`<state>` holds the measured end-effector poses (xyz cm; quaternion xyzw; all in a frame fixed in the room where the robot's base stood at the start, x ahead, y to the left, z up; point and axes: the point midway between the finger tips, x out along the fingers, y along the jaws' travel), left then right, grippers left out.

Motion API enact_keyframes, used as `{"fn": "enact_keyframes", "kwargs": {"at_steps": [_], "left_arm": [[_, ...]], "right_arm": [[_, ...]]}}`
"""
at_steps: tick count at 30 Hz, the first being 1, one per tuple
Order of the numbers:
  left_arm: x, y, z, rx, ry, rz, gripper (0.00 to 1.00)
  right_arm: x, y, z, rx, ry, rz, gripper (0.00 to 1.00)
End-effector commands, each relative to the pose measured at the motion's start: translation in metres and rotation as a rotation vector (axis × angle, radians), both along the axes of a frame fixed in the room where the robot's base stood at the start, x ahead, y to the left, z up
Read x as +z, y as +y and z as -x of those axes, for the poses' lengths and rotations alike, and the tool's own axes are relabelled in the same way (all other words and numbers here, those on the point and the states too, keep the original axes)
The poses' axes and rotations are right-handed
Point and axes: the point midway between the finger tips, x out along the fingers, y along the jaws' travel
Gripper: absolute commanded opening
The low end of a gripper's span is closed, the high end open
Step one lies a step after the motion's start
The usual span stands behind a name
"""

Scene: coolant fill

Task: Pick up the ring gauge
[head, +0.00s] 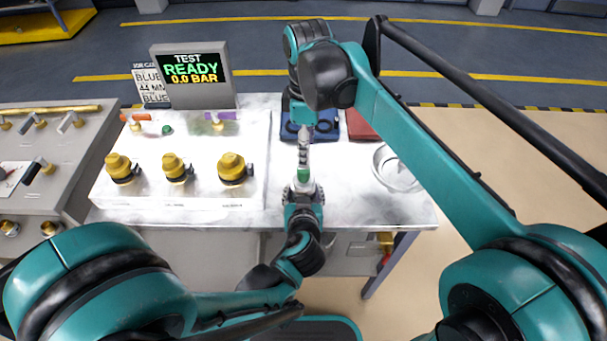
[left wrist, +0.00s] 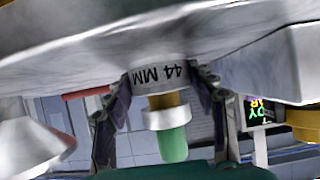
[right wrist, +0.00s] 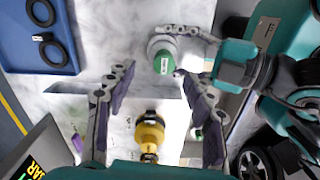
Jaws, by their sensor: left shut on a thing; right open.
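The ring gauge (left wrist: 172,143) has a green top, a pale collar, a brass stem and a white base marked "44 MM". My left gripper (head: 303,191) is shut on it near the front edge of the white table; its fingers (left wrist: 162,88) flank the base in the left wrist view, which is upside down. I cannot tell whether the base touches the table. In the right wrist view the gauge's green top (right wrist: 165,62) shows between the left gripper's fingers. My right gripper (right wrist: 160,88) is open and empty, pointing down above the table close behind the gauge.
A blue tray (right wrist: 62,62) holds black rings. A red tray (head: 362,126) and a metal bowl (head: 397,170) are at the right. A white block carries several yellow plugs (head: 232,168) at left, with a display (head: 192,76) reading "READY 0.0 BAR" behind it.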

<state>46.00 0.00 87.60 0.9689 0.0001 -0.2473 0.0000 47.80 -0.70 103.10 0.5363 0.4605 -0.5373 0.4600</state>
Motion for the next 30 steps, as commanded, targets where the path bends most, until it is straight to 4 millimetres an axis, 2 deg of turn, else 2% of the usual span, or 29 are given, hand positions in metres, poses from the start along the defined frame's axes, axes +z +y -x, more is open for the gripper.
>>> {"fn": "enact_keyframes", "kwargs": {"at_steps": [3,10,18,27,30], "left_arm": [[0.000,0.000,0.000,0.000,0.001,0.000,0.33],[0.000,0.000,0.000,0.001,0.001,0.000,0.33],[0.000,0.000,0.000,0.001,0.001,0.000,0.33],[0.000,0.000,0.000,0.000,0.001,0.000,0.33],[0.000,0.000,0.000,0.000,0.001,0.000,0.33]], "right_arm": [[-0.019,0.000,0.000,-0.001,-0.001,0.000,0.53],[-0.037,0.002,0.002,-0.001,-0.001,-0.001,0.53],[-0.075,0.007,0.007,-0.003,-0.001,-0.001,0.53],[-0.080,0.007,0.007,-0.003,-0.001,-0.001,0.53],[-0.080,0.007,0.007,-0.003,-0.001,-0.001,0.27]]}}
